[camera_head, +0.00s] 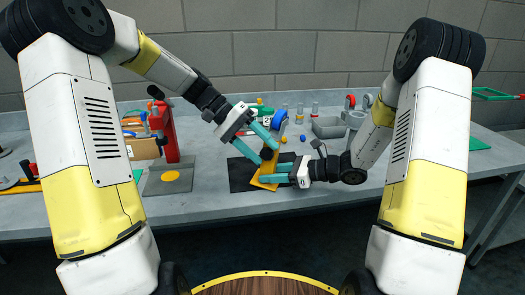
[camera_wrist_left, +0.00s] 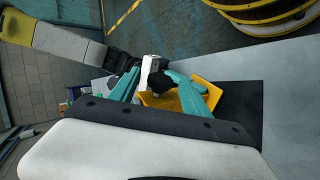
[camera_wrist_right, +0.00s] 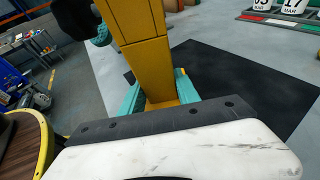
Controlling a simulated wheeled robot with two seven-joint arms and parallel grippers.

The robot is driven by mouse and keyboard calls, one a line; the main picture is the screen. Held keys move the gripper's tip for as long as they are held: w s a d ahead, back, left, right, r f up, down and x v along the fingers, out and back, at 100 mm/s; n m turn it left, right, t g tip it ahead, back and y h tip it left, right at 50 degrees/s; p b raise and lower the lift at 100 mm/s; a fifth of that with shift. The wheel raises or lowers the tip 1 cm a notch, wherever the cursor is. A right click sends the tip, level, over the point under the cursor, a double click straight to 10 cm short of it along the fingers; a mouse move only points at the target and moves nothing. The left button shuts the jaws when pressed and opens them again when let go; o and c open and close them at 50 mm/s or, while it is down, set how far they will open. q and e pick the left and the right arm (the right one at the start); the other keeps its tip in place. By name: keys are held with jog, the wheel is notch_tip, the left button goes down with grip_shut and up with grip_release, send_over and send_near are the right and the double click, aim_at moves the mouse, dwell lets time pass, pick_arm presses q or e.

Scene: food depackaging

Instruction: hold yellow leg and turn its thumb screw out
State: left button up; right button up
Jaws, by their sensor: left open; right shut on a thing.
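The yellow leg (camera_head: 267,180) is held tilted above the black mat (camera_head: 238,177). My right gripper (camera_head: 268,174) is shut on it from the right. In the right wrist view the leg (camera_wrist_right: 143,60) stands between the teal fingers and extends upward past them. A black thumb screw (camera_head: 267,153) is at the leg's upper end; it also shows as a dark knob in the left wrist view (camera_wrist_left: 162,83). My left gripper (camera_head: 270,154) is open, with its teal fingers on either side of the screw. Whether they touch it I cannot tell.
A red upright tool (camera_head: 166,130) and a grey plate with a yellow disc (camera_head: 170,177) are to the left. The table's front right is clear.

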pick_arm(q)
jog(key=v, duration=1.1)
jog(key=shift+a+r, duration=0.15)
jog(key=shift+r, duration=0.05)
pick_arm(e)
jog(key=o, duration=1.1)
